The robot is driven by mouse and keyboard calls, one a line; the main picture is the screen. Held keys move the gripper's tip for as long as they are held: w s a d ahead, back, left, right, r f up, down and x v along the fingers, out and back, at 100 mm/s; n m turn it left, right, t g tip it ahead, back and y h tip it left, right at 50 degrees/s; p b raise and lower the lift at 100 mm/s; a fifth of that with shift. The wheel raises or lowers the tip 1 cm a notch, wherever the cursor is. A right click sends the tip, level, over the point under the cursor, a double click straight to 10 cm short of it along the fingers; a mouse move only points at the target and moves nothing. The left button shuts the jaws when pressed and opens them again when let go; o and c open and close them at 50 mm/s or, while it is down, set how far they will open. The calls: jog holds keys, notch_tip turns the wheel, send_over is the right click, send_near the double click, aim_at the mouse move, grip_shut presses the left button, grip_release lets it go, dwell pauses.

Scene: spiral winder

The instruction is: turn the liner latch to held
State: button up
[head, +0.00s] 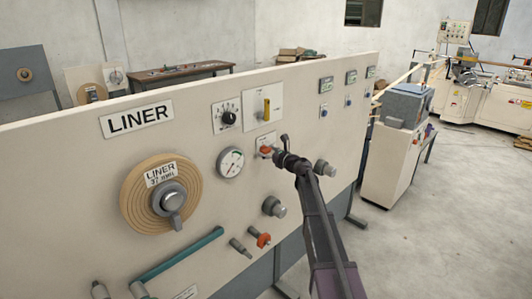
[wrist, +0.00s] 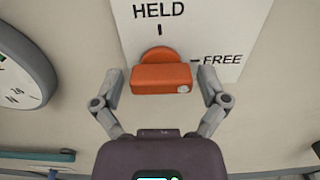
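The liner latch (wrist: 162,78) is an orange bar on a round orange base. In the head view the latch (head: 265,149) shows small and partly hidden at the panel. My gripper (wrist: 163,86) is open, one finger on each side of the bar, with gaps at both ends. In the head view my gripper (head: 278,154) is close in front of the latch.
A round gauge (head: 230,163) is left of the latch. The LINER roll (head: 140,196) is further left. Grey knobs (head: 325,169) and (head: 274,207), and another orange-handled fitting (head: 261,240), stick out nearby. A teal bar (head: 180,254) is low on the panel. Open floor lies to the right.

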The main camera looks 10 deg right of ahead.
jog(key=c, duration=0.7)
jog(key=shift+a, duration=0.15)
jog(key=shift+n, duration=0.4)
jog(key=n, duration=0.8)
jog(key=shift+s+n, duration=0.1)
jog(key=shift+n, duration=0.2)
jog(key=n, duration=0.4)
jog(key=shift+n, duration=0.3)
jog(key=n, duration=0.4)
jog(key=shift+f, duration=0.1)
